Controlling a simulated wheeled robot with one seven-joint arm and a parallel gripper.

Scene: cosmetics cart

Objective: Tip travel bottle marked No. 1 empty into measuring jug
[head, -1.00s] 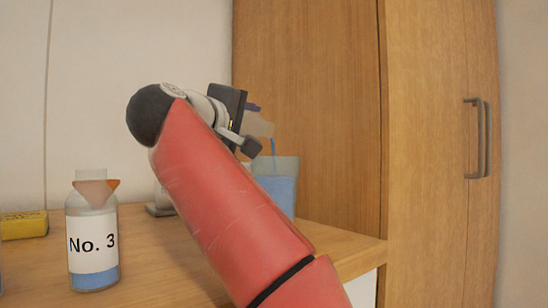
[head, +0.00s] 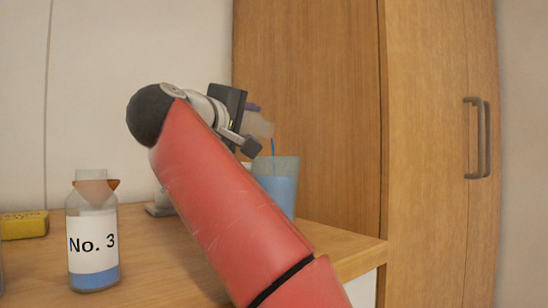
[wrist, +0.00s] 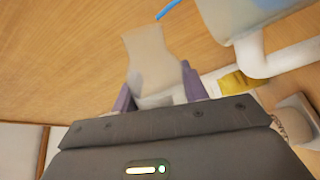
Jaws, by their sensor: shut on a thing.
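My gripper (wrist: 160,92) is shut on a pale translucent travel bottle (wrist: 150,55), with purple fingers on either side of it. In the head view the bottle (head: 260,126) is tipped above the measuring jug (head: 276,186), partly hidden by my gripper (head: 248,128). Its marking does not show. A thin blue stream (head: 272,147) falls from the bottle toward the jug; it also shows in the wrist view (wrist: 168,10). The jug holds blue liquid and stands upright near the right end of the wooden top. Its white handle (wrist: 285,58) shows in the wrist view.
A bottle marked No. 3 (head: 93,240), with an orange-brown piece at its neck and blue liquid low inside, stands at front left. A yellow block (head: 24,225) lies behind it. A wooden cabinet (head: 310,100) rises behind and right of the jug.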

